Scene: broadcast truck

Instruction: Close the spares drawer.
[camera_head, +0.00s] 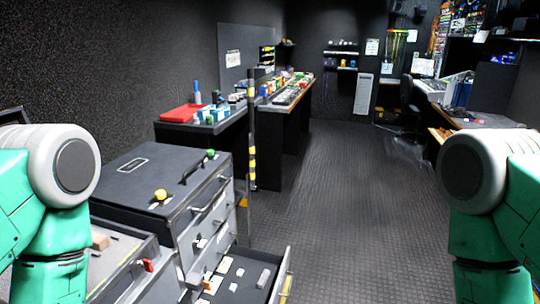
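A drawer (232,283) stands pulled out low on a grey cabinet (205,184), left of the picture's middle. Several small white and grey pieces lie inside it. Its front panel, with a handle (287,283), faces right, and its lower part is cut off by the bottom edge. I cannot read a label that names it as the spares drawer. The drawers above it look shut. My two green and white arms show at the left and right edges. Neither gripper is in view.
A yellow knob (160,195) and a green knob (210,153) are on the cabinet top. A tray-like unit (120,237) is at lower left. A striped post (252,140) stands behind the cabinet. Benches line the left. The dark floor (345,190) is clear in the middle.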

